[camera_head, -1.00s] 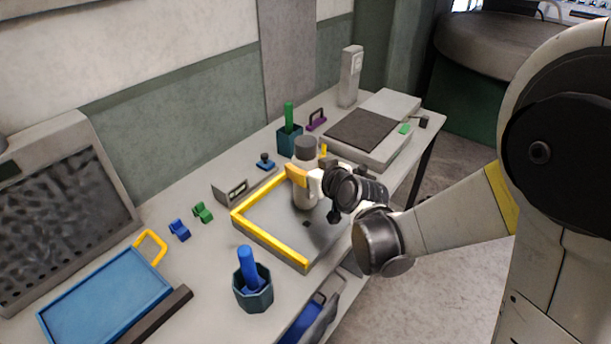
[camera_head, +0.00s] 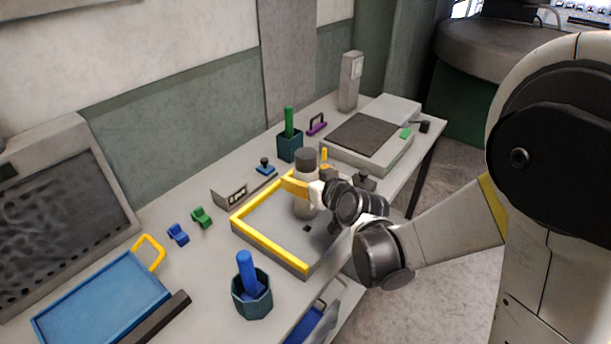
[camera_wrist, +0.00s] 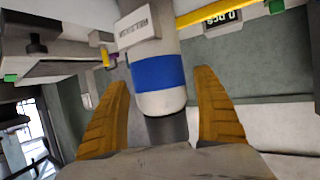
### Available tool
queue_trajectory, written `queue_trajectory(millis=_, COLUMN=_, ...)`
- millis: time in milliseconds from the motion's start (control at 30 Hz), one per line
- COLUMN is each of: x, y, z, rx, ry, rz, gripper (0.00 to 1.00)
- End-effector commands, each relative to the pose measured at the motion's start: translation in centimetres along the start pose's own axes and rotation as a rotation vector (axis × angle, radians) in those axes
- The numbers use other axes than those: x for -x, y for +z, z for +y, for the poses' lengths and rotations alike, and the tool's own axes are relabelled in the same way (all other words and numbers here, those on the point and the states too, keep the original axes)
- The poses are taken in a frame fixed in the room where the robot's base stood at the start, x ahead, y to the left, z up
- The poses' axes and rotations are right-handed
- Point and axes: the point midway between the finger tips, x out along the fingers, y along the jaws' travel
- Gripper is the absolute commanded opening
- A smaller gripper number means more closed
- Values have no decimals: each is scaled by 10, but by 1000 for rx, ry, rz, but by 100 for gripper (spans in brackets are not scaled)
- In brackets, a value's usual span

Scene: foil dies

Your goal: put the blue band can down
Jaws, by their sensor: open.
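The blue band can (camera_head: 306,160) stands upright with its dark cap up, inside the yellow-edged grey tray (camera_head: 262,241). In the head view its band is hidden by my gripper (camera_head: 302,186). In the wrist view the can (camera_wrist: 158,72) shows its blue band and a pale label, and appears upside down. My gripper (camera_wrist: 163,82) is open, with one yellow finger on each side of the can. A gap shows between the can and each finger in the wrist view.
A small display box (camera_head: 233,195) stands behind the tray. A teal cup with a blue rod (camera_head: 252,297) stands in front of it, and a teal cup with a green rod (camera_head: 290,146) behind. A flat grey device (camera_head: 367,142) lies to the right. Blue and green clips are left.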

Motion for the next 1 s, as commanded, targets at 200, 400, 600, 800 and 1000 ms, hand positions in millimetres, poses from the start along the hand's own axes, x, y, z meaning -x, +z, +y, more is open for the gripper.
queue_trajectory(millis=200, x=48, y=-3, z=1, rx=-2, ry=2, rz=0, gripper=79)
queue_trajectory(millis=400, x=90, y=-2, z=0, rx=-2, ry=2, rz=-1, gripper=79)
queue_trajectory(millis=600, x=113, y=-1, z=0, rx=0, ry=1, rz=0, gripper=79)
queue_trajectory(millis=800, x=120, y=0, z=1, rx=-4, ry=3, rz=-12, gripper=79)
queue_trajectory(millis=1000, x=157, y=2, z=11, rx=-54, ry=35, rz=-145, gripper=79)
